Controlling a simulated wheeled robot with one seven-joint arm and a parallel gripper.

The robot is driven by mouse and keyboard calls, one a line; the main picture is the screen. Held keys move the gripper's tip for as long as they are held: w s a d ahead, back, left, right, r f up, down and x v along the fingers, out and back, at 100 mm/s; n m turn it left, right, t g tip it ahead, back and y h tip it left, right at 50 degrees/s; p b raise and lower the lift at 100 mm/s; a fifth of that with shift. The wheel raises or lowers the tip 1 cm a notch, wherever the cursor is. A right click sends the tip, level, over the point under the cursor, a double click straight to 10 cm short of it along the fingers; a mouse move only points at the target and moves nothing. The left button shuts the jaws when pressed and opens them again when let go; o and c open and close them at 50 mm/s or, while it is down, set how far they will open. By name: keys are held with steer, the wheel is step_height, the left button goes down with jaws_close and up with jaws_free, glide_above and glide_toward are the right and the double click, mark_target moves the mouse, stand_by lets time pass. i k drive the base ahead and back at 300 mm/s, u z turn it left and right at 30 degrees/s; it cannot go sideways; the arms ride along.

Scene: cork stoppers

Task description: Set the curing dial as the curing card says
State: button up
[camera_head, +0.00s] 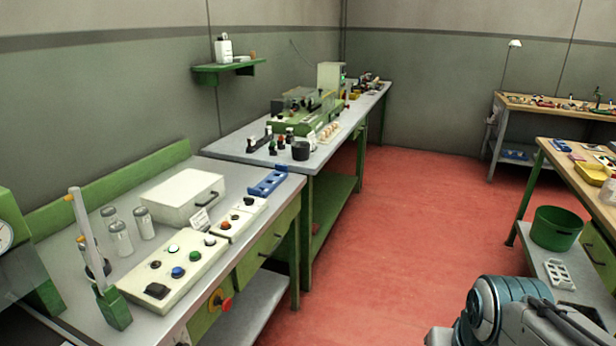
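I cannot tell which control is the curing dial, or whether this card is the curing card. Part of my arm is at the bottom right. My gripper is not in view.
A white case (183,197), glass jars (121,238), a blue rack (267,182) and a green stand (114,308) crowd the near bench. A red knob (226,303) juts from its front. A green bin (556,229) stands at right. Red floor is clear between benches.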

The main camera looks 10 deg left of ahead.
mark_target(249, 201)
steer(key=z, duration=0.2)
steer(key=i, duration=1.55)
steer(key=u, duration=0.65)
steer(key=i, duration=0.9)
steer(key=u, duration=1.4)
steer(key=i, duration=0.4)
steer(key=u, duration=0.25)
